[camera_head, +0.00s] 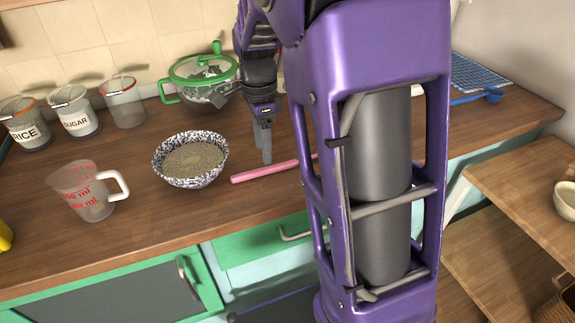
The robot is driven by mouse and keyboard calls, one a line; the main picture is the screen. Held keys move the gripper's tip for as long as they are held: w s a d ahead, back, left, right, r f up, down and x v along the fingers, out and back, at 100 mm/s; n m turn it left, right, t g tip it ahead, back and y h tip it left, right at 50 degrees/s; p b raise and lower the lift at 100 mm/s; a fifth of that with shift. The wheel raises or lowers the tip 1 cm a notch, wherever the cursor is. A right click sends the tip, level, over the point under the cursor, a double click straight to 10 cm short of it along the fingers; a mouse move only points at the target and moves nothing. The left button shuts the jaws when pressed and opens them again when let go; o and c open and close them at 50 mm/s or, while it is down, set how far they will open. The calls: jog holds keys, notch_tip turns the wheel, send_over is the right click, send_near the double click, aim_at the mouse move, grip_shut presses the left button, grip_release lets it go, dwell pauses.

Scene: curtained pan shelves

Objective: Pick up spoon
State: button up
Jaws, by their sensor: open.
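A pink utensil handle (270,171) lies on the wooden counter; its right end is hidden behind my arm, so I cannot tell whether it is a spoon. A blue spoon-shaped utensil (490,96) lies at the right on the counter, its handle end also partly hidden by my arm. My gripper (266,158) points down, open and empty, just behind or above the pink handle's middle. I cannot tell the exact gap between them.
A speckled bowl (191,159) of grain stands left of my gripper. A measuring cup (88,190), jars (75,112) and a green-lidded glass pot (204,82) stand farther left and behind. A blue checked cloth (478,74) lies at the back right.

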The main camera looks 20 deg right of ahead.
aim_at(265, 168)
jog(key=shift+w+d+f+b, duration=0.1)
jog(key=shift+f+b, duration=0.25)
jog(key=shift+f, duration=1.15)
jog(key=shift+w+f+b, duration=0.1)
jog(key=shift+f+b, duration=0.2)
jog(key=shift+f, duration=1.2)
grip_shut()
